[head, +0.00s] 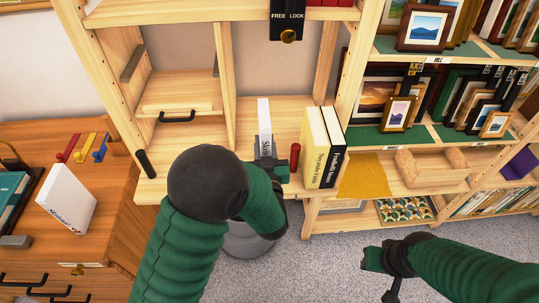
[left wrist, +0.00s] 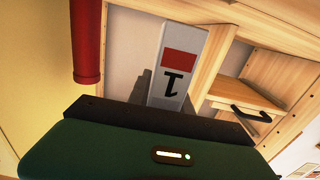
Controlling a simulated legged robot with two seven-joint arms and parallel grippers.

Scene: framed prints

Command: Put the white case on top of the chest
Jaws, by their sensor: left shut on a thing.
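A slim white case (head: 264,115) with dark lettering stands upright in the middle shelf bay. My left gripper (head: 267,163) is shut on its lower part; my forearm hides some of the grip. In the left wrist view the case (left wrist: 178,65) shows a red square and a "1" on its face. The wooden chest (head: 125,215) is at the left, with another white lettered box (head: 66,199) on its top. My right gripper (head: 383,275) is at the lower right, empty over the floor, its fingers apart.
A red cylinder (head: 295,157) and two upright books, cream (head: 315,150) and black (head: 335,145), stand right of the case. A wooden upright (head: 227,85) is to its left. Red, yellow and blue items (head: 85,147) and a teal book (head: 12,190) occupy the chest top.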

